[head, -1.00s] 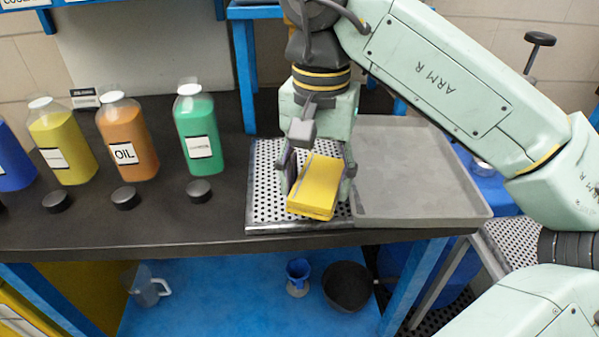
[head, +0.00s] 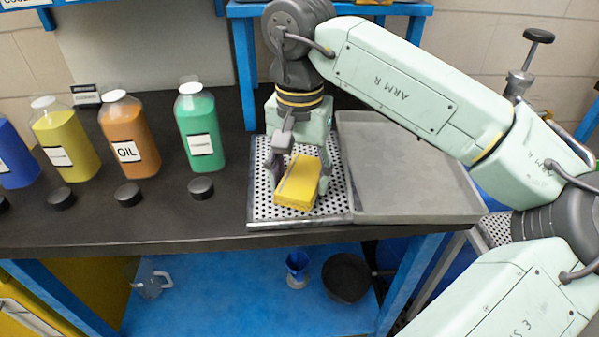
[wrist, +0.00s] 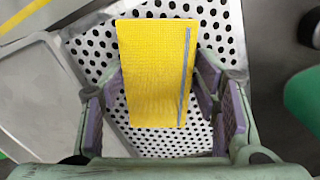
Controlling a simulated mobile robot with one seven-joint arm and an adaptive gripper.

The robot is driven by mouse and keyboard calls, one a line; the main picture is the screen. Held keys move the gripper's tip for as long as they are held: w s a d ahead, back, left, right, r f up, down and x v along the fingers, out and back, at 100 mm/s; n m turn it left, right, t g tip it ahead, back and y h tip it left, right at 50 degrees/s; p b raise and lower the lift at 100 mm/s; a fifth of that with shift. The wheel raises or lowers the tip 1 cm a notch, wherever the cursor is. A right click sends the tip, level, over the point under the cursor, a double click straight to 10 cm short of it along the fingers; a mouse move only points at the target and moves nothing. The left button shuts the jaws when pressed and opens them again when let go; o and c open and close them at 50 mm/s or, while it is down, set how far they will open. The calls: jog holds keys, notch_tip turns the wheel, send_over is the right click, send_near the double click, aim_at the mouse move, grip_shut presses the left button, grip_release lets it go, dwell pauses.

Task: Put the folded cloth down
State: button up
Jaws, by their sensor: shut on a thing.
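The folded cloth (head: 299,187) is a yellow block with a grey stripe along one side; it also shows in the wrist view (wrist: 150,70). My gripper (head: 297,176) is shut on the cloth, with one finger on each side of it. The gripper points down over the perforated metal plate (head: 262,208), which also shows under the cloth in the wrist view (wrist: 100,40). I cannot tell whether the underside of the cloth touches the plate.
A grey tray (head: 415,215) lies right of the plate. Green (head: 200,130), orange (head: 128,135) and yellow (head: 66,150) bottles stand to the left, with black caps in front. Dark bench top (head: 150,225) is clear near the front edge. A blue shelf (head: 220,290) is below.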

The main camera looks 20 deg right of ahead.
aim_at(300, 178)
jog(key=o, duration=1.1)
jog(key=shift+f, duration=0.1)
notch_tip(300, 178, up, 12)
jog(key=p, duration=0.9)
jog(key=shift+r, duration=0.2)
